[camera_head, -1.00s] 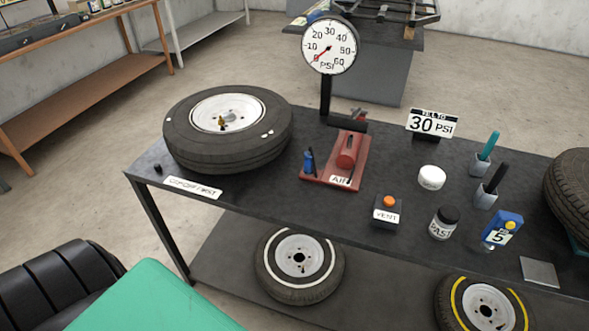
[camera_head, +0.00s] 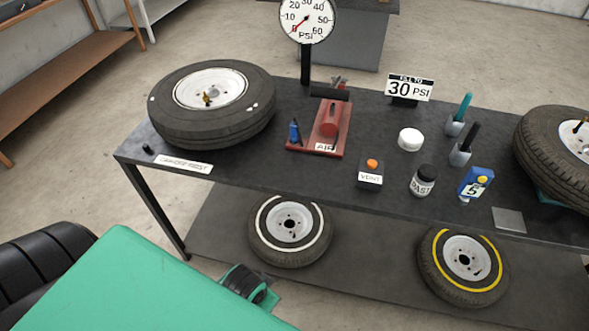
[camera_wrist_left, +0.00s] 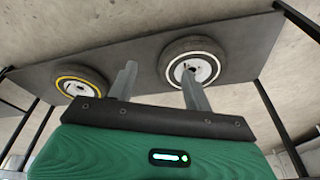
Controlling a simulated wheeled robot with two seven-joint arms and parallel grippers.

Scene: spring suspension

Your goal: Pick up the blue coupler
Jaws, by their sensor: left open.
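The blue coupler (camera_head: 295,131) stands upright at the left end of the red base marked AIR (camera_head: 330,127), on the dark workbench top. My left gripper (camera_wrist_left: 160,78) shows in the left wrist view with its two grey fingers wide apart and nothing between them. Its fingers point toward the lower shelf and its tires, and the coupler is not in that view. In the head view the left fingers cannot be made out; green and black parts of mine fill the lower left. My right gripper is not in view.
A large tire (camera_head: 213,106) lies left of the coupler, and the pressure gauge (camera_head: 306,20) stands behind. The vent box (camera_head: 370,173), white lid (camera_head: 410,139) and paste jar (camera_head: 423,181) are to the right. The lower shelf (camera_head: 350,240) holds two tires.

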